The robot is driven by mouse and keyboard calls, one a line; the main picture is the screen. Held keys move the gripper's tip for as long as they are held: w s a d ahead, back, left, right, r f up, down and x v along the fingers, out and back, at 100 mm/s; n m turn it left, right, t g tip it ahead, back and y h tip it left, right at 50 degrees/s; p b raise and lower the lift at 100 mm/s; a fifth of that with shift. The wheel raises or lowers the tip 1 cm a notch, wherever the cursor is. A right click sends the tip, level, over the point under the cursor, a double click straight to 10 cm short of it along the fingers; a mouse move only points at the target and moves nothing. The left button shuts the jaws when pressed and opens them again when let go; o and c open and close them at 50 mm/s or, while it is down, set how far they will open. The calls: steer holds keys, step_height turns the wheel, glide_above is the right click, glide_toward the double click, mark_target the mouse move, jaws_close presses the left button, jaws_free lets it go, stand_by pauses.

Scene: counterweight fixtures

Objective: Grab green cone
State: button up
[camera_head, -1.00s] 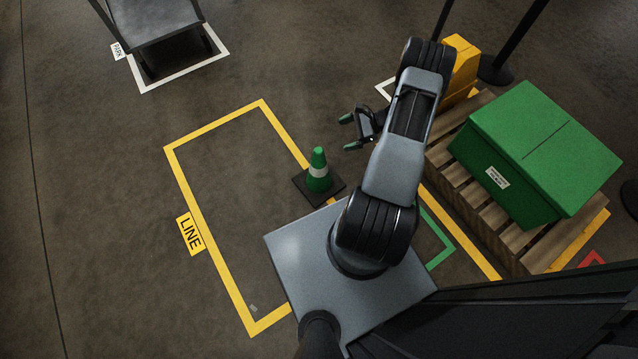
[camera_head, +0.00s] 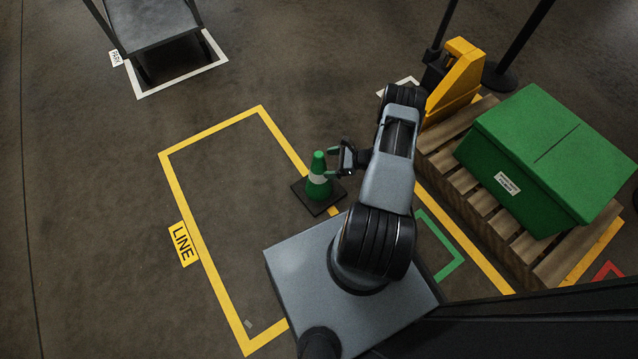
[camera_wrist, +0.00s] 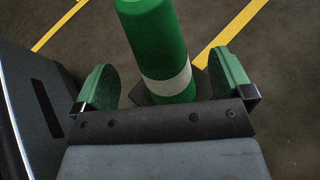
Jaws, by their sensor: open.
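The green cone (camera_head: 318,188) has a white band and a black square base. It stands upright on the floor at the right edge of the yellow-taped rectangle in the head view. In the wrist view the cone (camera_wrist: 152,40) rises between and just beyond my green fingertips. My gripper (camera_head: 333,165) is open beside the cone's upper right side. In the wrist view my gripper (camera_wrist: 166,85) has one finger on each side of the cone, with gaps on both sides. The cone's lower part is partly hidden behind the gripper's palm.
A green bin (camera_head: 540,158) sits on a wooden pallet (camera_head: 478,200) at the right, beside a yellow pallet jack (camera_head: 455,80). A grey cart (camera_head: 150,30) stands at the upper left.

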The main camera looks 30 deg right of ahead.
mark_target(322, 165)
steer(key=b+x, duration=0.1)
steer(key=x, duration=0.1)
steer(key=b+x, duration=0.1)
steer(key=x, duration=0.1)
steer(key=shift+s+f, duration=0.2)
steer(key=shift+f, duration=0.1)
steer(key=shift+w+a+f, duration=0.15)
steer(key=shift+w+a, duration=0.2)
steer(key=shift+a, duration=0.15)
steer(key=c, duration=1.8)
